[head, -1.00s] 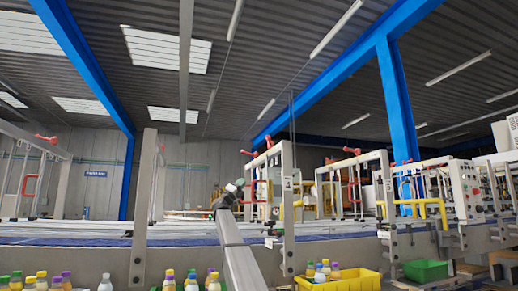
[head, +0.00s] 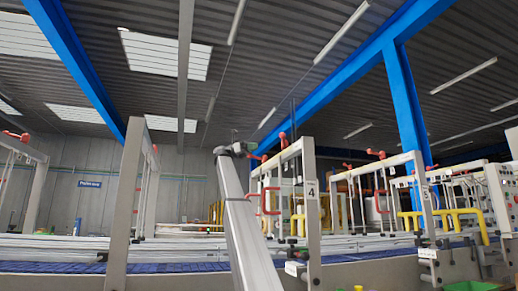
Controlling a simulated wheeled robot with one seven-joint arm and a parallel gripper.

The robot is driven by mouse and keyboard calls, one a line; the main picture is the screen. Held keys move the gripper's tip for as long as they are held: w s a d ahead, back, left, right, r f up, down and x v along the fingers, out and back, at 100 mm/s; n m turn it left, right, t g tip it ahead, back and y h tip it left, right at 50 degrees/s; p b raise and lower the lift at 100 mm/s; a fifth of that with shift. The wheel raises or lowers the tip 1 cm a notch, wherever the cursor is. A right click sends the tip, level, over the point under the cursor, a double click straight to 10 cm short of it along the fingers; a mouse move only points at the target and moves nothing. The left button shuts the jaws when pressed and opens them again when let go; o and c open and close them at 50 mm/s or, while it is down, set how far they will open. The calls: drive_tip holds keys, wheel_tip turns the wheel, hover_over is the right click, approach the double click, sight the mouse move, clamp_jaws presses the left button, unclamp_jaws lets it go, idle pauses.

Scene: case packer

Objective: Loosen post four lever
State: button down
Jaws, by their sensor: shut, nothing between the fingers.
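Post four (head: 311,205) is the grey upright with the "4" plate, right of centre in the head view. A red lever (head: 283,140) sits on top of its frame's crossbar, near the post. A second red lever (head: 261,158) sits at the far end of the same crossbar. My gripper (head: 250,147) is raised at the end of my arm, just left of and slightly above that far lever. It looks small and dark, shut and empty. I cannot tell whether it touches the lever.
A red handle (head: 268,201) hangs inside the frame of post four. Post five (head: 427,205) stands to the right with its own red lever (head: 376,154). A grey upright (head: 124,205) stands left of my arm.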

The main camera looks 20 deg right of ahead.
drive_tip(key=x, duration=1.2)
drive_tip(key=shift+d, duration=0.1)
drive_tip(key=n+t, duration=0.1)
drive_tip(key=s+d+n+t+h, duration=0.1)
drive_tip(key=t, duration=0.1)
drive_tip(key=shift+t, duration=0.3)
drive_tip(key=v, duration=1.4)
drive_tip(key=shift+f, duration=0.25)
